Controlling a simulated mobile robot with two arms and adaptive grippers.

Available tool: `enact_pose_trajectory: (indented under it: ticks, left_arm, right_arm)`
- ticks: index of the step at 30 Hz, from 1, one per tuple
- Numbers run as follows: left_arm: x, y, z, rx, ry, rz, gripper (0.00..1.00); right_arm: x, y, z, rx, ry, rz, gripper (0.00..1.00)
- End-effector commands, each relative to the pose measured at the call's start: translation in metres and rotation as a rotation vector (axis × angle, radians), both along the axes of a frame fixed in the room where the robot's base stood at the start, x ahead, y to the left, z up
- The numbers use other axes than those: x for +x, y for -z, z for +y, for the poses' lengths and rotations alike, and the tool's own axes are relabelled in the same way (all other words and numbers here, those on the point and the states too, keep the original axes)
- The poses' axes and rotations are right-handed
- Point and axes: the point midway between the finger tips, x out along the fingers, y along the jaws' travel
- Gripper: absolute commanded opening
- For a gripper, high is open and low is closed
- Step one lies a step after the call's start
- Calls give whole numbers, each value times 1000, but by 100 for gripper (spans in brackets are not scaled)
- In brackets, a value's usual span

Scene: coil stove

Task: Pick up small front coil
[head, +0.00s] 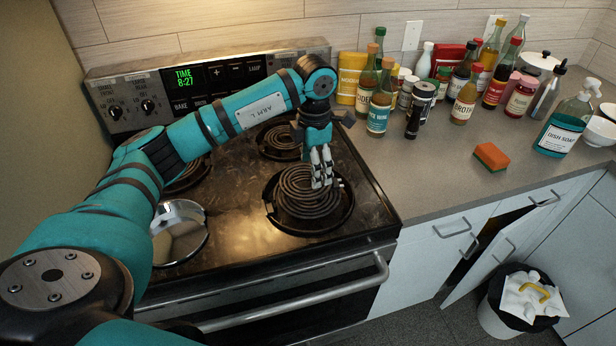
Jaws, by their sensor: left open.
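The stove (232,218) has several black coils. A coil (302,200) sits in its dark pan at the front right of the stovetop. Another coil (282,139) lies behind it, partly hidden by my left arm. A third coil at the back left is mostly hidden by my left arm. A shiny round lid or pan (180,232) is at the front left, where I see no bare coil. My left gripper (322,182) is open and points down over the right side of the front right coil. I cannot tell whether its fingertips touch the coil. My right gripper is not in view.
Bottles (380,105) and jars crowd the counter (440,165) right of the stove. An orange sponge (491,156) and a dish soap bottle (562,130) stand further right. A cabinet door below is ajar beside a trash bin (500,318). The counter's front strip is clear.

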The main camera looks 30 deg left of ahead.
Motion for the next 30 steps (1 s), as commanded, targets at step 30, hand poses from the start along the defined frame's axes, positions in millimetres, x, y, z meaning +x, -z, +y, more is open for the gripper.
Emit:
enact_pose_trajectory:
  ticks: [30]
  left_arm:
    - [-5,79,4,-1,1,-2,63]
  right_arm:
    - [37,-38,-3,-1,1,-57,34]
